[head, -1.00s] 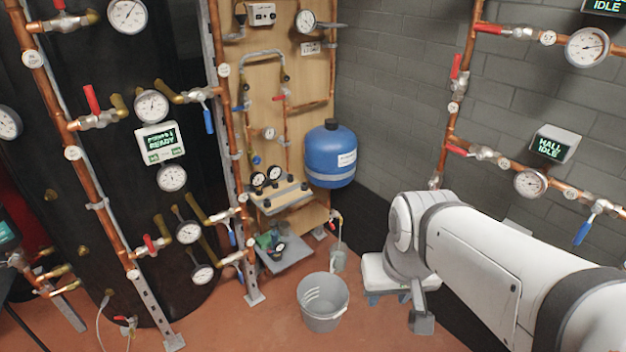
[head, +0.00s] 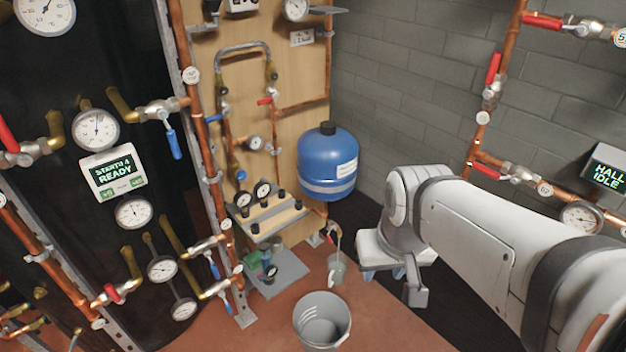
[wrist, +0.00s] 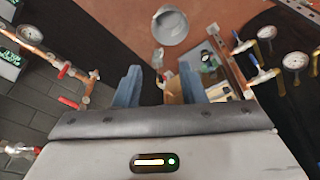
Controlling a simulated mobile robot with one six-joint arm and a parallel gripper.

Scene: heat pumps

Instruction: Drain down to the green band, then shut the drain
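A small drain tap (head: 333,232) with a red handle sits low on the copper pipe below the blue vessel (head: 328,165) in the head view. A small clear jug (head: 337,270) hangs or stands under it, and a grey bucket (head: 322,318) stands on the floor in front. The bucket also shows in the wrist view (wrist: 170,26). My gripper (wrist: 160,82) is open in the wrist view, its two blue fingers apart with nothing between them. In the head view my arm's end is right of the tap and jug. I cannot make out a green band.
A grey plate (head: 280,275) with small items lies on the floor by the board. Copper pipes with valves and gauges line the left and the right wall. Red floor is open around the bucket.

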